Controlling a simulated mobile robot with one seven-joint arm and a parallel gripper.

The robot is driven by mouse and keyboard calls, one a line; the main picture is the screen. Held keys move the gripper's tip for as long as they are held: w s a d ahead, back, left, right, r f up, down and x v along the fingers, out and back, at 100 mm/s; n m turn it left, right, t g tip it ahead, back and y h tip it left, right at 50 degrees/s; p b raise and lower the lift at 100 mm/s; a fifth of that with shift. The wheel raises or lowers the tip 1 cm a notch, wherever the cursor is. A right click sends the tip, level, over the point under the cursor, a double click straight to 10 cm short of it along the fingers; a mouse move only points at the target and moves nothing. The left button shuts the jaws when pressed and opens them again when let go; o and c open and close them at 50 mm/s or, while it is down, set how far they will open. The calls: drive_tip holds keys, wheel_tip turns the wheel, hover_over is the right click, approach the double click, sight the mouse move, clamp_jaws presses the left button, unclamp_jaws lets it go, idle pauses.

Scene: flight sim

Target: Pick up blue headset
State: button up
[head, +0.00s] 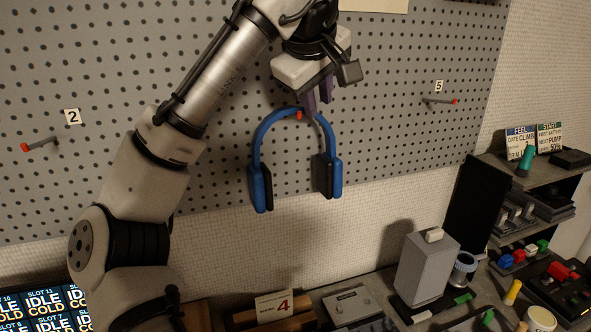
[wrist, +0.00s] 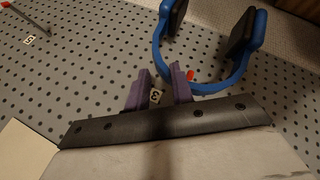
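The blue headset (head: 259,150) hangs on the pegboard from a red-tipped peg (head: 299,115), its band at the top and its dark-padded ear cups below. In the wrist view the headset (wrist: 242,83) appears turned over, with its cups at the top. My gripper (head: 318,98) is at the top of the band, just right of the peg tip in the head view. In the wrist view its purple fingers (wrist: 160,88) are apart, with pegboard and a number tag showing between them. The right finger overlaps part of the band; I cannot tell whether they touch.
Other red-tipped pegs stick out at tag 2 (head: 40,146) and tag 5 (head: 440,100). Below is a cluttered desk with a grey box (head: 425,270), a number 4 card (head: 274,306) and screens (head: 45,308). Shelves (head: 530,180) stand at right. The pegboard around the headset is clear.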

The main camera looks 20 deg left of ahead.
sight(320, 121)
drive_tip(key=shift+p+x, duration=1.25)
drive_tip(key=shift+x, duration=1.5)
drive_tip(key=shift+c, duration=0.4)
clamp_jaws()
